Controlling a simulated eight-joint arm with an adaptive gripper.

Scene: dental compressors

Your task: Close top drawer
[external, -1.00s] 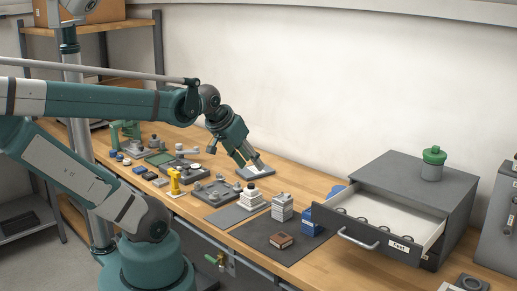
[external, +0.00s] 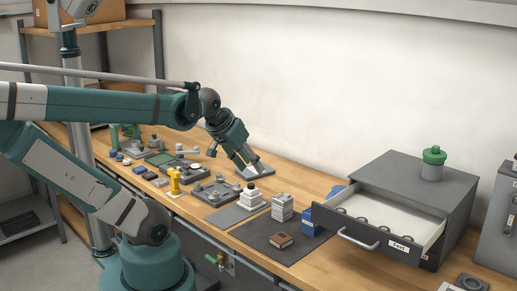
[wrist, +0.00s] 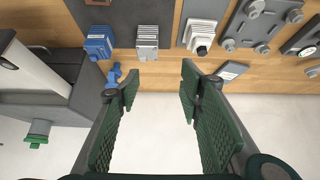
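The top drawer (external: 380,230) of the grey cabinet (external: 425,183) at the right of the bench is pulled out. It has a metal bar handle (external: 358,240) and a small label on its front. Several round items lie inside it. In the wrist view, part of the open drawer (wrist: 36,66) shows at the left edge beside the cabinet body (wrist: 45,115). My gripper (external: 250,163) is above the back of the bench, well to the left of the cabinet and apart from the drawer. In the wrist view my gripper (wrist: 160,85) has its fingers spread with nothing between them.
A green-topped jar (external: 433,163) stands on the cabinet. Blue blocks (external: 309,218), a grey stack (external: 282,207), a white stepped piece (external: 250,196) and a brown block (external: 281,240) sit left of the drawer. A grey case (external: 497,222) stands at far right.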

